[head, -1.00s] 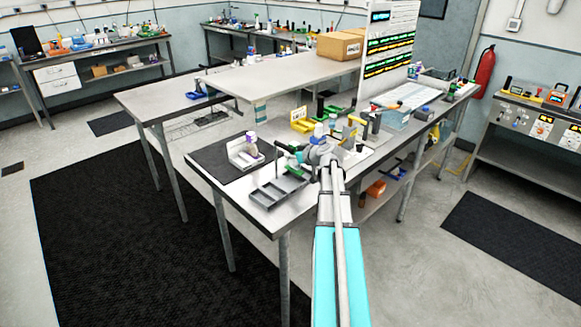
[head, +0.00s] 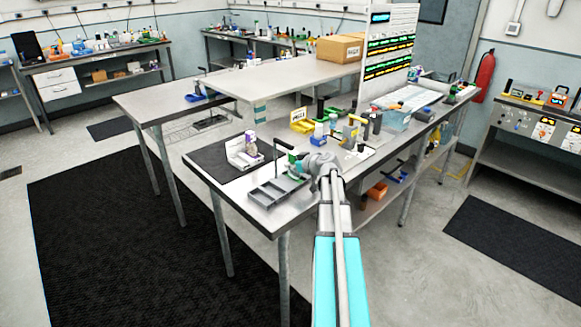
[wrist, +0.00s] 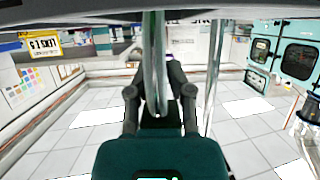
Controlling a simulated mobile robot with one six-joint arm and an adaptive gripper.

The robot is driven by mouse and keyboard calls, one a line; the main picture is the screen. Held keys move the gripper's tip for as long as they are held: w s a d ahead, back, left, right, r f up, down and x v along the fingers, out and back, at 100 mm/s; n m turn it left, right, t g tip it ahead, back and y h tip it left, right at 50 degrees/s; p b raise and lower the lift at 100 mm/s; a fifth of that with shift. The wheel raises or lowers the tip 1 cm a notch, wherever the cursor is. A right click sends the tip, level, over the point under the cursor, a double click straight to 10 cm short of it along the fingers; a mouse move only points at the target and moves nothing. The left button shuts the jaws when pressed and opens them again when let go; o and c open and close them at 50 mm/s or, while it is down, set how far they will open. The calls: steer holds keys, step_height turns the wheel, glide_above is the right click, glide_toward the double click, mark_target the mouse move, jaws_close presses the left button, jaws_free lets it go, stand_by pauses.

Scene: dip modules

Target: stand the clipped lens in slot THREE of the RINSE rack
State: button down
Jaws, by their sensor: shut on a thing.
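My gripper (wrist: 158,100) is shut on a thin, clear, greenish upright piece (wrist: 153,55), which looks like the clipped lens seen nearly edge-on. In the head view my gripper (head: 294,160) is over the front part of the near bench, just behind and right of a grey compartment tray (head: 277,192). The lens cannot be made out there. A yellow holder with a label card (head: 301,122) stands farther back. A yellow label (wrist: 43,46) shows in the wrist view, its text turned over. I cannot tell which holder is the RINSE rack, and no slot numbers are readable.
A white holder with a purple-topped bottle (head: 246,152) stands on a dark mat (head: 215,160) left of the gripper. Bottles and tools crowd the bench behind and right of it. A tall display board (head: 390,50) and cardboard box (head: 340,48) stand farther back.

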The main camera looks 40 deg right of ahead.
steer(key=shift+f, duration=0.15)
steer(key=c, duration=0.5)
jaws_free()
steer(key=shift+r, duration=0.25)
steer(key=p+v, duration=0.4)
steer(key=v, duration=0.8)
steer(key=shift+p, duration=0.3)
steer(key=shift+f, duration=0.1)
